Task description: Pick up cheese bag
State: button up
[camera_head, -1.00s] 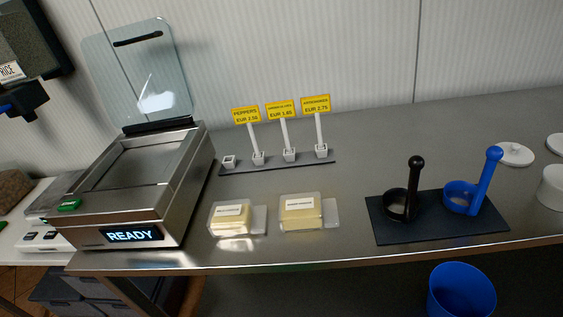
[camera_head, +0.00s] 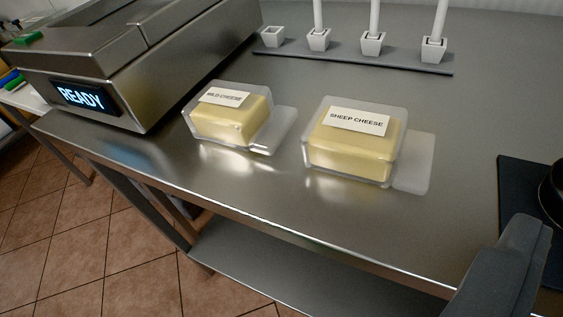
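Two clear bags of pale yellow cheese lie on the steel counter. The left bag (camera_head: 232,117) has a white label reading "MILD CHEESE". The right bag (camera_head: 352,143) is labelled "SHEEP CHEESE". Each has a translucent flap on its right side. A dark grey part that looks like one finger of my gripper (camera_head: 507,268) shows at the lower right, apart from both bags. The rest of the gripper is out of view, so I cannot tell whether it is open.
A steel machine with a "READY" display (camera_head: 84,96) stands left of the bags. A dark strip with white sign holders (camera_head: 350,60) lies behind them. A black mat (camera_head: 518,190) is at the right. The counter's front edge (camera_head: 250,222) is close to the bags.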

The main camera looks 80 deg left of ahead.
aim_at(355, 131)
jog(key=s+a+f+n+g+y+p, duration=0.1)
jog(key=s+a+f+n+g+y, duration=0.2)
jog(key=a, duration=0.4)
jog(key=s+a+f+y+p, duration=0.2)
jog(key=s+a+f, duration=0.3)
jog(key=a, duration=0.1)
jog(key=b+x, duration=0.2)
jog(key=x, duration=0.6)
jog(key=shift+w+f, duration=0.15)
jog(key=shift+f, duration=0.05)
jog(key=shift+b+x, duration=1)
jog(key=shift+x, duration=1.7)
jog(key=shift+w+a, duration=0.15)
jog(key=shift+w, duration=0.2)
jog(key=c, duration=1)
